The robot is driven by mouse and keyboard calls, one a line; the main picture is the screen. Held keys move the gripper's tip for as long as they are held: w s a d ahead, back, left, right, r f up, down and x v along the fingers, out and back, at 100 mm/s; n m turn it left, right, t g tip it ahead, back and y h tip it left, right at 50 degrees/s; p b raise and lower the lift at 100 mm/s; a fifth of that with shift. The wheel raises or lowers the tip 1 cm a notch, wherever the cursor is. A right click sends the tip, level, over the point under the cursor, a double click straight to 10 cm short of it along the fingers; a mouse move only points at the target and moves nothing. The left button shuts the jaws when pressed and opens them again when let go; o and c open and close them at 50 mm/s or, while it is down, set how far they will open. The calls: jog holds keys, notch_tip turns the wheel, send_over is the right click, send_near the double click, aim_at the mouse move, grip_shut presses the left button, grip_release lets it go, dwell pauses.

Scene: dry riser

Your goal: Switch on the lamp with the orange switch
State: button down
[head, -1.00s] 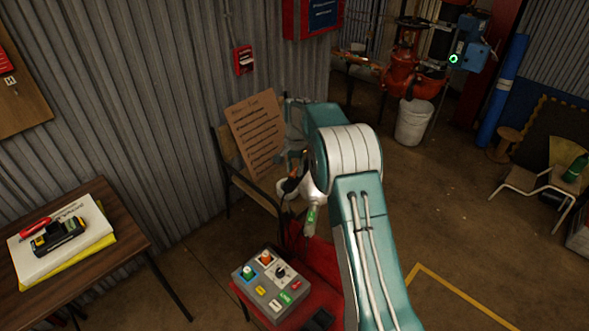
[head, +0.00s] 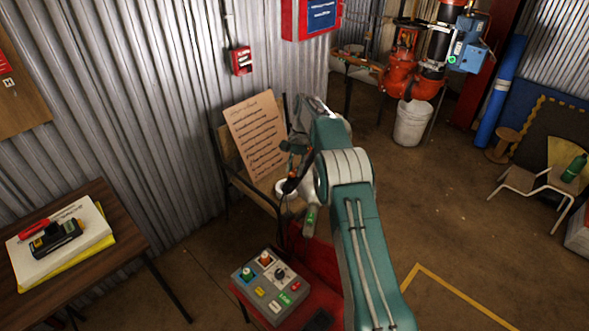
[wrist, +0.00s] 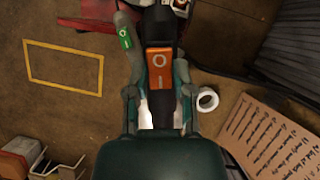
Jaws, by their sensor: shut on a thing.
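The orange switch (wrist: 158,66) is a rocker marked O and I on a dark body. In the wrist view it sits between the two fingers of my gripper (wrist: 158,84), which is shut on it. In the head view my gripper is over the chair area, mostly hidden behind my arm, and only a small part of the switch shows. A pale switch with a green rocker (wrist: 125,38) hangs just left of the orange one; it also shows in the head view (head: 310,220). I cannot pick out the lamp itself, but the corrugated wall is brightly lit.
A grey button box (head: 248,286) with coloured buttons sits on a red surface below. A chair holds a cardboard sign (head: 256,136) and a white tape roll (wrist: 207,99). A wooden table (head: 103,196) stands left.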

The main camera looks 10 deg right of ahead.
aim_at(294, 171)
jog(key=shift+c, duration=2.4)
grip_release()
jog(key=shift+w+f, duration=0.1)
notch_tip(294, 171, up, 10)
jog(key=shift+w, duration=0.1)
